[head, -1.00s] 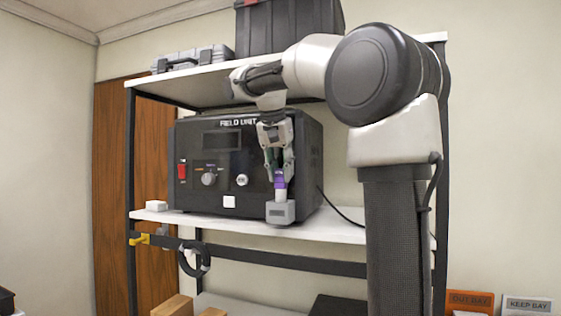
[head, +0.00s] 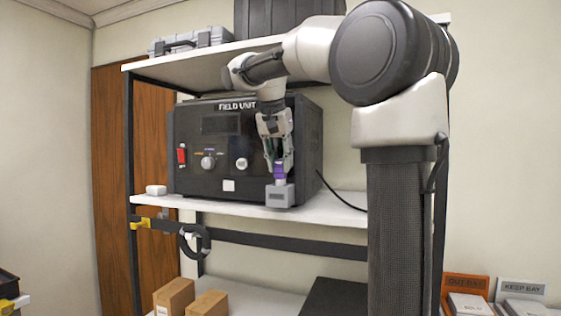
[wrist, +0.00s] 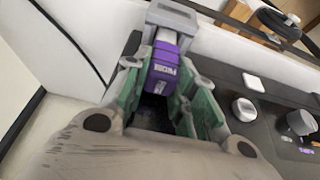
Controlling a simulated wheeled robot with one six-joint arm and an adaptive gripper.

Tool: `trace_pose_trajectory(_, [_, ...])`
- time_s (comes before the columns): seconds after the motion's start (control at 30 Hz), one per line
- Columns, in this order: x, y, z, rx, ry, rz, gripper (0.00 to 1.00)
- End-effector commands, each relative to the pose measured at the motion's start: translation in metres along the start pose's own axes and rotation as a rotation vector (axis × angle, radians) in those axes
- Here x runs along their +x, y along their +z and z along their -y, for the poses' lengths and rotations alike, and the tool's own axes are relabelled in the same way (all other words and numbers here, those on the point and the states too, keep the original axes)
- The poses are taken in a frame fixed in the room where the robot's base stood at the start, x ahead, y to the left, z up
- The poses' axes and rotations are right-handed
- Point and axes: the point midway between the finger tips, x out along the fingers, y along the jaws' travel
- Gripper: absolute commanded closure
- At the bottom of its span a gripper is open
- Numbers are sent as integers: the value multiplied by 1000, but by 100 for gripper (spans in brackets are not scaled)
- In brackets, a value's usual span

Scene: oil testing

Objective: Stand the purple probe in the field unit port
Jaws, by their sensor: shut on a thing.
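The purple probe (head: 279,170) is upright between the fingers of my gripper (head: 278,163), which is shut on it. The wrist view shows its purple body (wrist: 164,62) with a printed label between the green finger pads of my gripper (wrist: 160,76). A short white part of the probe shows below the purple body, at the grey port block (head: 280,195). The block also shows in the wrist view (wrist: 172,16). The probe's lower end is hidden, seemingly inside the block; its depth cannot be told. The block is at the front right of the black field unit (head: 220,150).
The field unit stands on a white shelf (head: 240,205) with an upper shelf (head: 200,62) above it. Knobs and a red switch (head: 182,155) are on its front. A black cable (head: 338,195) runs off right.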

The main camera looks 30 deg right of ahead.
Motion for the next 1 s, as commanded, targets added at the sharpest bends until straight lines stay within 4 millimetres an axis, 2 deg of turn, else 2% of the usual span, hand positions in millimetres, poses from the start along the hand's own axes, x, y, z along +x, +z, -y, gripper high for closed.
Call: trace_pose_trajectory(1.0, [6,2,0,0,0,-1,100])
